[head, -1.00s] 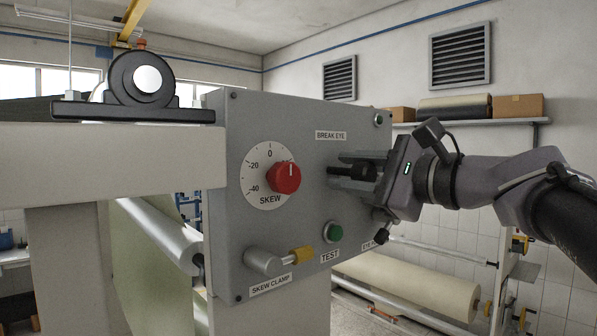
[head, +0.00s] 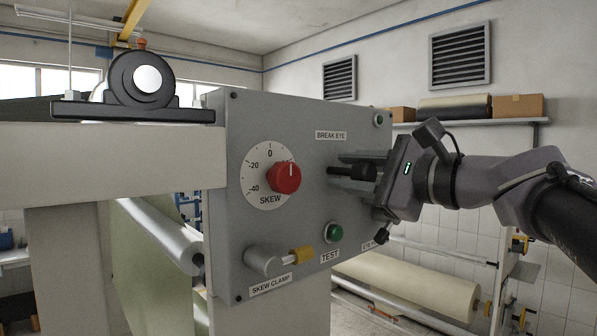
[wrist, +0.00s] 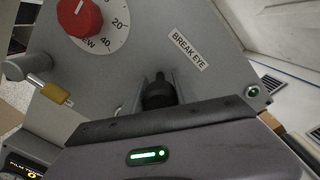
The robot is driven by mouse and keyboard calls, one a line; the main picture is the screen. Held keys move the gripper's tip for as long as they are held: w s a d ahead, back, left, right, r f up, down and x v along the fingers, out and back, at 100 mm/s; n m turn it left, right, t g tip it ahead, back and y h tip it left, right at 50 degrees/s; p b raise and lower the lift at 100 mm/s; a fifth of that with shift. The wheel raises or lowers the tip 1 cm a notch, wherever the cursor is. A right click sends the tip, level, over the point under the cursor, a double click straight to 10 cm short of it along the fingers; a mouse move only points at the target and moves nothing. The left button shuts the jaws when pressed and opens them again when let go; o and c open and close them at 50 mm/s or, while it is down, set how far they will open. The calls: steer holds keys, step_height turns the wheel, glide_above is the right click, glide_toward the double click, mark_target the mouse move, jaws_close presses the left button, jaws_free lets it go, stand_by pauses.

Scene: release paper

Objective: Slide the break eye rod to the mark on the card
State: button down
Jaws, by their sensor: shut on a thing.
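The break eye rod (head: 345,171) is a short black rod with a thicker knob, sticking out of the grey panel below the BREAK EYE label (head: 331,135). My gripper (head: 362,172) is shut on its knob from the right, with one finger on each side. The rod also shows in the wrist view (wrist: 158,92), between the fingers and pointing at the panel. A small label (head: 368,244) at the panel's lower right is partly hidden by my gripper. I cannot make out the card's mark.
The panel (head: 300,220) also carries a red skew knob (head: 284,177), a green test button (head: 334,232) and a yellow-tipped skew clamp lever (head: 300,254). A dark card with yellow print (wrist: 22,167) is cut off at the wrist view's lower left. A paper roll (head: 420,285) lies behind.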

steer(key=shift+s+d+f+b, duration=0.15)
steer(key=shift+b, duration=0.4)
steer(key=shift+s, duration=0.1)
steer(key=c, duration=1)
jaws_free()
steer(key=shift+o, duration=0.2)
steer(key=shift+s+d, duration=0.1)
steer(key=b+v, duration=0.4)
steer(key=v, duration=1.3)
